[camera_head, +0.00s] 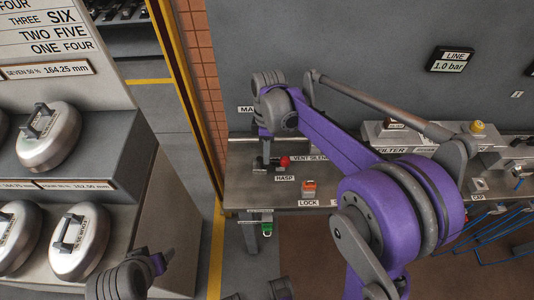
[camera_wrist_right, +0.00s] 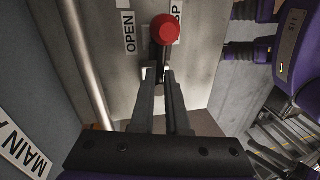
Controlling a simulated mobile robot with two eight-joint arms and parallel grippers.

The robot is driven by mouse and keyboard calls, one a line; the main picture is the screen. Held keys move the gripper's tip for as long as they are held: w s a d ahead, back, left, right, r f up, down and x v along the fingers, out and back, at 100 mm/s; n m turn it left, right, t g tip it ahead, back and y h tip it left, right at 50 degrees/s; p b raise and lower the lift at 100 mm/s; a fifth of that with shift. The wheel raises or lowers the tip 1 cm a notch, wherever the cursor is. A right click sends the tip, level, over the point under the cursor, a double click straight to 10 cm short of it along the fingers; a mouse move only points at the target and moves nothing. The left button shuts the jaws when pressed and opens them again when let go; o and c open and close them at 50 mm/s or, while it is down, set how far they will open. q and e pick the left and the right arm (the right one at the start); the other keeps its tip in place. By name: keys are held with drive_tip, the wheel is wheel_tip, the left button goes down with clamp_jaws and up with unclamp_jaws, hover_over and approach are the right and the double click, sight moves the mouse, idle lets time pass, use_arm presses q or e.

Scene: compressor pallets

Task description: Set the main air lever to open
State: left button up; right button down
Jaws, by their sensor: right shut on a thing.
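The main air lever shows as a red ball knob (camera_wrist_right: 165,28) at the top of the right wrist view, its stem running down between my fingers. In the head view the red knob (camera_head: 285,161) stands over the grey bench, beside the HASP label. My right gripper (camera_wrist_right: 160,80) is shut on the lever just below the knob; in the head view the gripper (camera_head: 268,164) reaches down from above. An OPEN label (camera_wrist_right: 128,32) lies left of the knob in the wrist view. My left arm's end is at the lower left of the head view; its fingers cannot be made out.
The bench (camera_head: 245,190) carries an orange lock piece (camera_head: 309,187) and a yellow-knobbed filter unit (camera_head: 400,134) farther right. A green tag (camera_head: 267,229) hangs below its front edge. A gauge reading 1.0 bar (camera_head: 449,60) is on the wall. Racks of round weights (camera_head: 52,140) stand at left.

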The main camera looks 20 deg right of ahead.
drive_tip(key=shift+w+n, duration=0.1)
drive_tip(key=shift+n, duration=0.3)
drive_tip(key=c, duration=0.9)
unclamp_jaws()
drive_tip(key=r, duration=0.3)
drive_tip(key=w+r, duration=0.1)
drive_tip(key=r, duration=0.3)
drive_tip(key=w+r+p, duration=0.1)
drive_tip(key=r, duration=0.2)
drive_tip(key=shift+d+r, duration=0.35)
drive_tip(key=shift+d, duration=0.05)
